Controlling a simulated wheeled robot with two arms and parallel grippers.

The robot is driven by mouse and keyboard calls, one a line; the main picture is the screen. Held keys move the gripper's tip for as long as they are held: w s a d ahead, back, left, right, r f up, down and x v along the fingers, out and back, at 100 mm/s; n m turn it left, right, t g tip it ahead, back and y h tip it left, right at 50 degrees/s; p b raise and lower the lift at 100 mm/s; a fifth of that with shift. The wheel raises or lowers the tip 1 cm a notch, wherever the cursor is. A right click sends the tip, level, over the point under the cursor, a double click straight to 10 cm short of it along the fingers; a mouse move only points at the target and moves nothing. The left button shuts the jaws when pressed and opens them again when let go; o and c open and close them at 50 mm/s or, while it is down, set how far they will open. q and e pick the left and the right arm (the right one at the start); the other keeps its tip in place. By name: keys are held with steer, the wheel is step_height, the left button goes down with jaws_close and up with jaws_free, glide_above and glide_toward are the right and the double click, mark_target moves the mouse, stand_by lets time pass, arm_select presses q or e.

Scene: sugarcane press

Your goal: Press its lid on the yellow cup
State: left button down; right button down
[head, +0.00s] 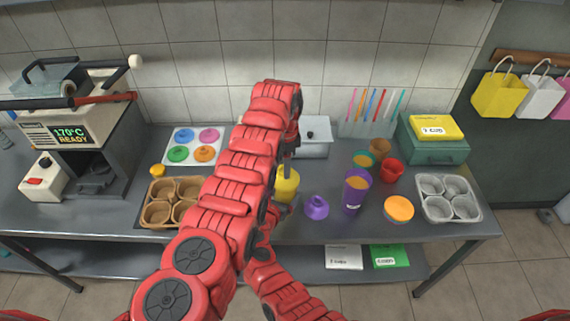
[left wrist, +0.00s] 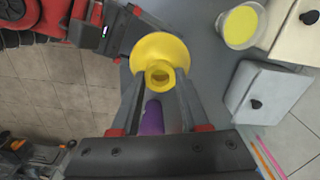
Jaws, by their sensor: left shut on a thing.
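The yellow lid (left wrist: 160,50) is a wide round disc with a knob in the left wrist view. My left gripper (left wrist: 160,78) is shut on its knob from above. In the head view my left gripper (head: 287,162) points down over the yellow cup (head: 286,187), which is partly covered by my arm. The lid hides the cup in the left wrist view. I cannot tell whether the lid is seated on the cup or just above it. My right gripper (left wrist: 112,32) is beside the cup, its fingertips partly hidden, so its grip is unclear.
A purple lid (head: 317,208) and a tall purple cup (head: 355,190) stand close on the right. An orange lid (head: 398,208) and a grey muffin tray (head: 425,213) are further right. A brown tray (head: 150,219) lies left. A white box (head: 315,147) stands behind.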

arm_select(q)
steer(key=shift+f, duration=0.35)
steer(key=shift+c, duration=1.6)
jaws_free()
steer(key=shift+r, duration=0.15)
step_height(320, 180, up, 12)
arm_select(e)
jaws_free()
